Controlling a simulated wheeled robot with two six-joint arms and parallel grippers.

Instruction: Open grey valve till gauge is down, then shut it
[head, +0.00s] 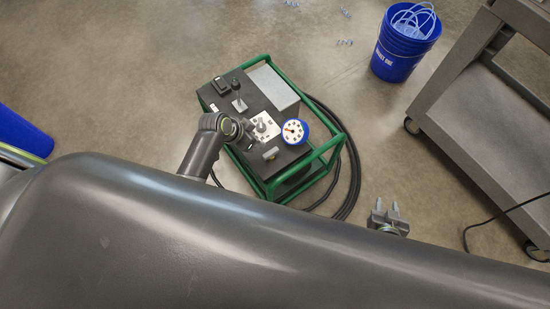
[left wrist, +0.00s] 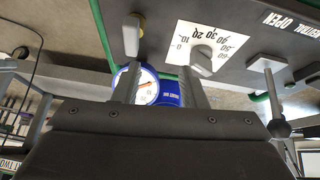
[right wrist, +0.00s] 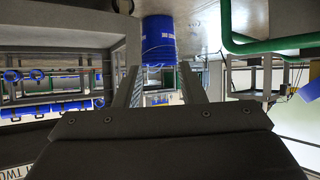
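The pump unit (head: 225,103) stands on the floor in a green frame. Its round white gauge with a blue rim (head: 293,132) is on the top; the needle is too small to read. A light grey handle, apparently the grey valve (head: 270,153), is beside the gauge; it also shows in the left wrist view (left wrist: 133,35). My left gripper (left wrist: 160,70) is open and empty near the panel, with the gauge (left wrist: 148,87) seen between its fingers; in the head view it is mostly hidden by my arm. My right gripper (head: 386,208) is open and empty, right of the unit.
A grey dial knob (left wrist: 203,50) on a white scale plate and a lever with a ball end (left wrist: 268,80) are close to the valve. A black hose (head: 350,170) lies right of the unit. A blue bucket (head: 407,35) and a grey cart (head: 480,100) stand farther right.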

